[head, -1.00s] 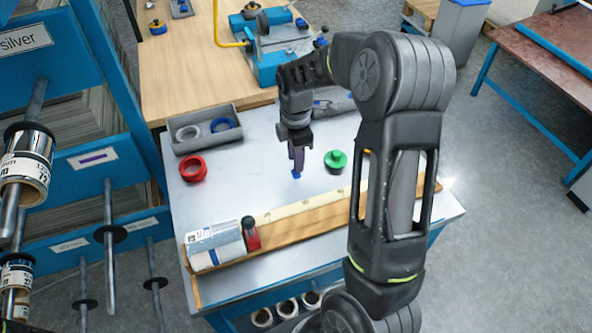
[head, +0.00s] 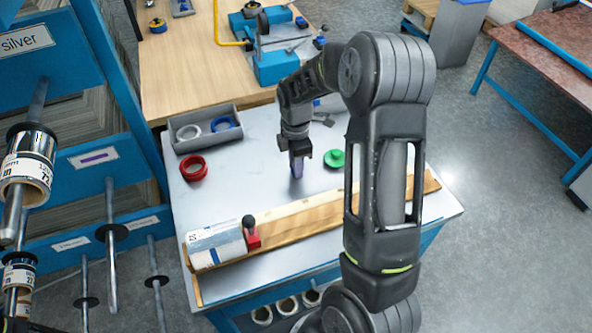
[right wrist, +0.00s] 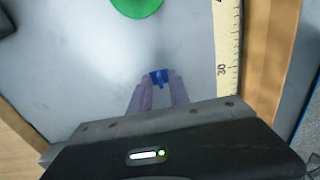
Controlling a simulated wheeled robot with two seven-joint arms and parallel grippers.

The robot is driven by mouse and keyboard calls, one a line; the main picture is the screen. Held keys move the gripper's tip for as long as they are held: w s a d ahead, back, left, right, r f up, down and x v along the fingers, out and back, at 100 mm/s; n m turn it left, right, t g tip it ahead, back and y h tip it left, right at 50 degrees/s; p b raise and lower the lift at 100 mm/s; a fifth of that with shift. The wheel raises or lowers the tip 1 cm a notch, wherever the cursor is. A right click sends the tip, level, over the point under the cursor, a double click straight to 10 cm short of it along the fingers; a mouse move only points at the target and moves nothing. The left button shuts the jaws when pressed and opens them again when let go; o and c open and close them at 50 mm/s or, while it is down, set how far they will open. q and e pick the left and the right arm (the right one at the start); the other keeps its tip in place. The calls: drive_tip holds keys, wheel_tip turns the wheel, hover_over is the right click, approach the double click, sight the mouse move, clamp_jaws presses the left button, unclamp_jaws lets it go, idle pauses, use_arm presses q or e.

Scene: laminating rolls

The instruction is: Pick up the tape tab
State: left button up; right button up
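The blue tape tab (right wrist: 159,77) shows in the right wrist view on the grey table top, between the tips of my right gripper's purple fingers (right wrist: 160,84). The fingers stand apart with the tab spanning the gap at their tips; I cannot tell whether they press on it. In the head view my right gripper (head: 297,170) points down at the table top, and its fingers hide the tab.
A green round piece (head: 334,158) stands right of the gripper. A red tape roll (head: 193,168) and a grey tray (head: 204,129) with rolls lie left.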

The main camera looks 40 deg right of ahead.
clamp_jaws()
idle(0.5)
wheel_tip(320, 180, up, 10)
drive_tip(key=b, duration=0.1)
idle(0.4)
drive_tip(key=shift+r, duration=0.15)
idle(0.4)
